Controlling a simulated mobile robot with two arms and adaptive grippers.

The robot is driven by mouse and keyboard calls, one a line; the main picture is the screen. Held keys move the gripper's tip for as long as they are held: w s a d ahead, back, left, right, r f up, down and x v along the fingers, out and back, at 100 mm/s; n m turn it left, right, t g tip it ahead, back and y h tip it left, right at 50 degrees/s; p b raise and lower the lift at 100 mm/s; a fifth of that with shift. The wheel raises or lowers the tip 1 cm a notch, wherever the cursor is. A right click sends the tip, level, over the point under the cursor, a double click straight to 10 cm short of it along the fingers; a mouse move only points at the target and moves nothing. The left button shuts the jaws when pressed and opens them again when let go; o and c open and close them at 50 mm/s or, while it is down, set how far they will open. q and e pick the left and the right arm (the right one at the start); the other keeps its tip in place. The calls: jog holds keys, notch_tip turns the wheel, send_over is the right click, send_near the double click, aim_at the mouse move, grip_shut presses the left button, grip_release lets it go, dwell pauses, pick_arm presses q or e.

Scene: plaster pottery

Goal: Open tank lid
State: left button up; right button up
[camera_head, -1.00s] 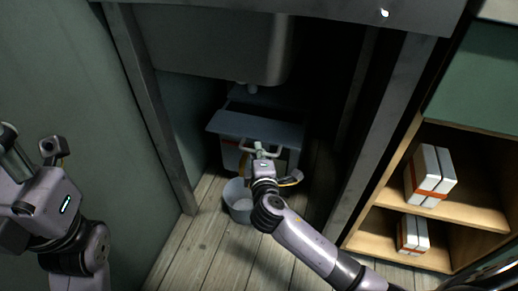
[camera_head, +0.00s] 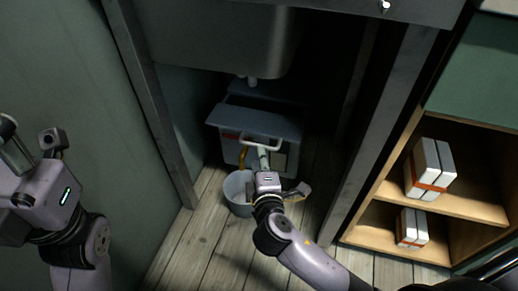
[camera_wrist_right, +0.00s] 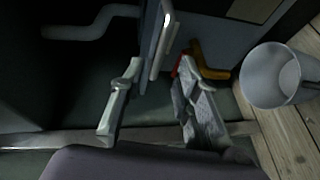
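The tank (camera_head: 232,152) stands on the floor under the sink, with a blue-grey lid (camera_head: 250,118) on top. A pale bar handle (camera_head: 262,137) sticks out from the lid's front. My right gripper (camera_head: 264,158) is just below and in front of that handle. In the right wrist view its two fingers (camera_wrist_right: 157,100) are spread apart, with the lid's edge and handle (camera_wrist_right: 160,45) beyond and between them; I see no firm contact. My left gripper (camera_head: 18,160) is at the left edge, far from the tank, its fingers mostly cut off.
A grey bucket (camera_head: 236,190) stands on the wooden floor in front of the tank; it also shows in the right wrist view (camera_wrist_right: 262,85). The sink basin (camera_head: 225,45) hangs above. Posts flank the opening. A shelf (camera_head: 470,207) with white boxes stands right.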

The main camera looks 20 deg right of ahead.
jog(key=v, duration=0.5)
dwell(0.4)
